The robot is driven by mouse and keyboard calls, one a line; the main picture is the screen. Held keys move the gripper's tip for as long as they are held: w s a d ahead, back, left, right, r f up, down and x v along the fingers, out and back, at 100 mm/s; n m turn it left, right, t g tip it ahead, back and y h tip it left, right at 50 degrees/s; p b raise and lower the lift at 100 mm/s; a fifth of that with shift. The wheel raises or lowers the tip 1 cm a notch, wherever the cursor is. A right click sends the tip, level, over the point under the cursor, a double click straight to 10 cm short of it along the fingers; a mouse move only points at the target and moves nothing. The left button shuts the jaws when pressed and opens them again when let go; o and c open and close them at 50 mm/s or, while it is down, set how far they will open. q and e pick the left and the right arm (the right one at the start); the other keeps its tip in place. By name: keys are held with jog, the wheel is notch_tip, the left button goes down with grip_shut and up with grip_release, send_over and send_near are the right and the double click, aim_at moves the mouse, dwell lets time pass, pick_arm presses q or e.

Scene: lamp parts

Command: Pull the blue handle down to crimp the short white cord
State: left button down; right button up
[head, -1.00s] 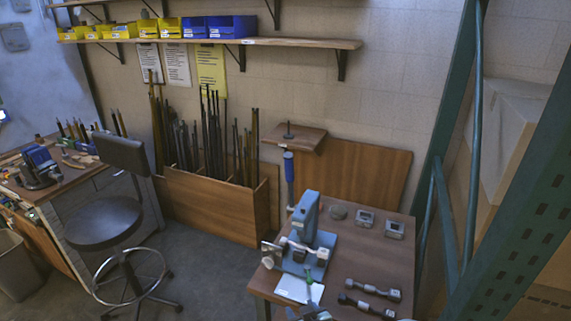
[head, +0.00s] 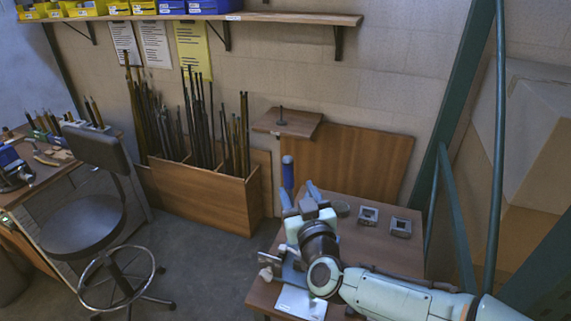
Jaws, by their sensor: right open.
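The blue handle (head: 287,171) stands upright at the table's back left edge, just left of my right gripper (head: 300,195). My right gripper is open, its two fingertips pointing up and away, and it looks empty. I cannot tell whether a finger touches the handle. The blue press (head: 291,273) on the table is mostly hidden behind my right gripper and wrist; only its lower left part shows. I cannot make out the short white cord. My left gripper is not in view.
The brown table (head: 385,252) carries two small square grey parts (head: 368,215) at its back right. A white sheet (head: 300,303) lies at the front. My right forearm covers the table's right front. A stool (head: 80,222) and wooden rod bin (head: 205,195) stand left.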

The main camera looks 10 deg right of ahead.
aim_at(286, 167)
jog(key=w+p, duration=0.1)
jog(key=w, duration=0.9)
jog(key=shift+w, duration=0.35)
grip_shut()
